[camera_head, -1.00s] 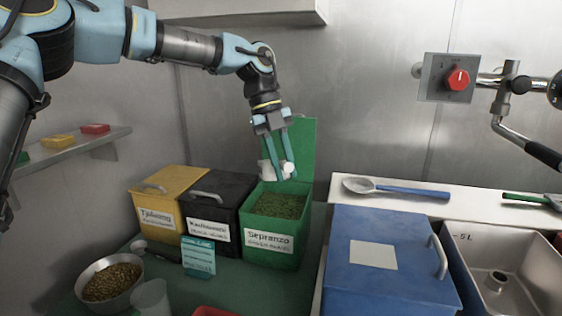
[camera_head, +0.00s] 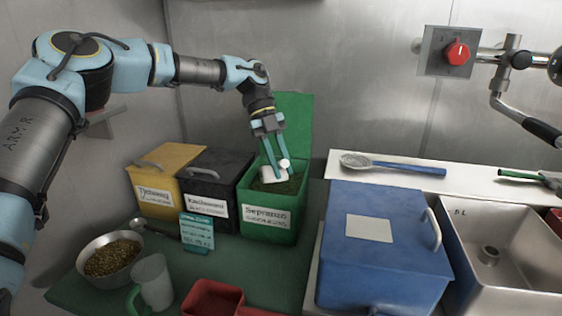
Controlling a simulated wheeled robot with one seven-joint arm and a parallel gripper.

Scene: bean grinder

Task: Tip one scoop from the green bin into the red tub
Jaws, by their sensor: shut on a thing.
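The green bin (camera_head: 270,227) stands with its lid (camera_head: 293,120) raised at the back and dark green contents inside. My gripper (camera_head: 276,163) points down over the bin's opening. It is shut on a white scoop (camera_head: 273,174), which sits at the level of the contents, partly hidden by the fingers. I cannot tell whether the scoop holds anything. The red tub (camera_head: 212,299) is at the front of the green counter, cut off by the bottom edge of the view. The part of it that shows looks empty.
A yellow bin (camera_head: 152,206) and a black bin (camera_head: 205,195) stand shut left of the green bin. A sign (camera_head: 197,230), a bowl of beans (camera_head: 112,258) and a clear jug (camera_head: 154,280) stand in front. A blue bin (camera_head: 385,250) is to the right.

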